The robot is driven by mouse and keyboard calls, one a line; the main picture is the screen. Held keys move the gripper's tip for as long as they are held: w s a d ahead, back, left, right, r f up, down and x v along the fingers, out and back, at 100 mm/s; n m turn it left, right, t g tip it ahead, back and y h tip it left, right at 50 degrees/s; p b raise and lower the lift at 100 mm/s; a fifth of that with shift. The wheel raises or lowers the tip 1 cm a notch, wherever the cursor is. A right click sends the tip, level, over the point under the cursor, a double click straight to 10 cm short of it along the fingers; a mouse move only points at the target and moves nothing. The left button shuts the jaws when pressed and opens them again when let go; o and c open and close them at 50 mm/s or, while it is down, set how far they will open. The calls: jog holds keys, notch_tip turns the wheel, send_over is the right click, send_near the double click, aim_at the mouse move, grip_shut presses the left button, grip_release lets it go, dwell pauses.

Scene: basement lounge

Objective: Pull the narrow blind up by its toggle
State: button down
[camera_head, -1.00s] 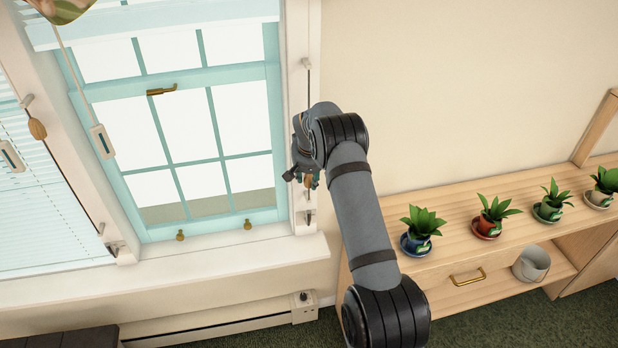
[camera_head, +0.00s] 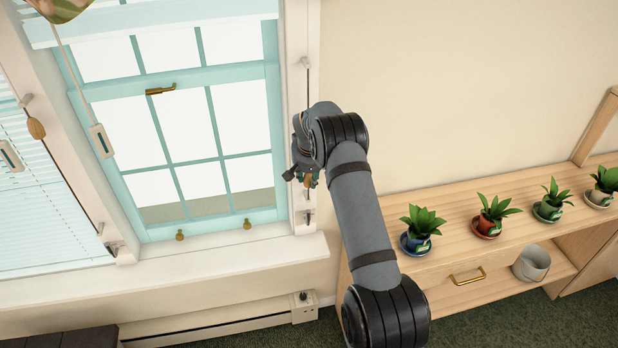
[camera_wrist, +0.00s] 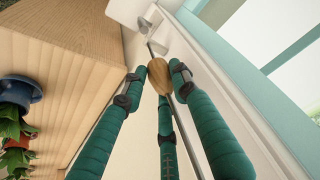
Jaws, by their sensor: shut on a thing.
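A pale blind (camera_head: 165,14) hangs over the top of the middle window, its bottom rail near the upper picture edge. Most of the glass below is uncovered. I cannot tell surely that this is the narrow one. A cord (camera_head: 308,85) runs down the window's right frame to my gripper (camera_head: 305,180). In the wrist view my green fingers (camera_wrist: 158,82) are shut on a wooden toggle (camera_wrist: 159,75), with the cord passing through it. The toggle is mostly hidden by my gripper in the head view.
A lowered slatted blind (camera_head: 40,200) covers the left window, with its own wooden toggle (camera_head: 37,128). Several potted plants stand on a wooden shelf (camera_head: 375,220) at right, with a grey pot (camera_head: 531,264) below. A sill (camera_head: 180,265) juts out under the windows.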

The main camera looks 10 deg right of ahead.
aim_at(308, 185)
jog(key=f+b, duration=0.2)
jog(key=f, duration=0.1)
jog(key=f+b, duration=0.2)
jog(key=shift+s+a, duration=0.15)
jog(key=shift+a, duration=0.15)
jog(key=shift+s+r, duration=0.15)
jog(key=c, duration=1.8)
grip_release()
jog(key=o, duration=0.4)
jog(key=shift+w+r, duration=0.15)
jog(key=shift+w, duration=0.05)
jog(key=shift+r, duration=0.3)
jog(key=v, duration=1.1)
jog(key=shift+s+r, duration=0.15)
